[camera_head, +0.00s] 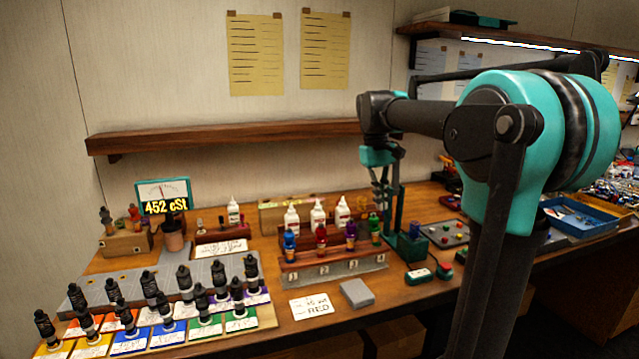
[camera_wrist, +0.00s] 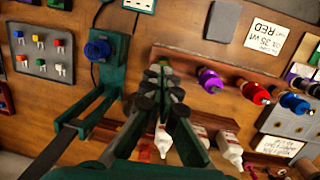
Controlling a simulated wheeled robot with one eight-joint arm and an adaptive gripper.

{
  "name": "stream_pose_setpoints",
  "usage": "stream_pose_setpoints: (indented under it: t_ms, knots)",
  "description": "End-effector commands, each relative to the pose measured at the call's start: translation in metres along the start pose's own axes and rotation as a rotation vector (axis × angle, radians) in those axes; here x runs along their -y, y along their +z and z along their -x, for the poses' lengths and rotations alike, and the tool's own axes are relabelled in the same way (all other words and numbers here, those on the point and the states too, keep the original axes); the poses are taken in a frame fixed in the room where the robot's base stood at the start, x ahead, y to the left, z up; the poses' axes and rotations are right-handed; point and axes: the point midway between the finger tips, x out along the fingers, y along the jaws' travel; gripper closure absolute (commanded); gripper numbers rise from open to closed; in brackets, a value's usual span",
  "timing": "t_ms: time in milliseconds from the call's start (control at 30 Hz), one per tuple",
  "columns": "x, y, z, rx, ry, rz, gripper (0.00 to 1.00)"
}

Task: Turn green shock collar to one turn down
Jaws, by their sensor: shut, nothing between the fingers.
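The green shock (camera_head: 375,226) stands upright at the right end of a wooden rack, above the label 4, with its collar too small to make out. My gripper (camera_head: 379,203) points down just above or at the top of it; I cannot tell whether they touch. In the wrist view my gripper's dark fingertips (camera_wrist: 157,88) are together and empty. They cover the green shock's place there, left of the purple shock.
The blue (camera_head: 289,243), red (camera_head: 321,238) and purple shocks (camera_head: 350,235) share the rack (camera_head: 300,275). White bottles (camera_head: 317,212) stand close behind. A green stand with a blue knob (camera_wrist: 97,49) is beside my gripper. A card (camera_head: 312,306) reads RED.

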Motion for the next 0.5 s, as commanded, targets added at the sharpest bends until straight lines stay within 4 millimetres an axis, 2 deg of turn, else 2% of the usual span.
stream_pose_setpoints:
  t_ms: [500]
  knots:
    - [0.0,0.0,-0.055,0.0,0.0,0.001,1.0]
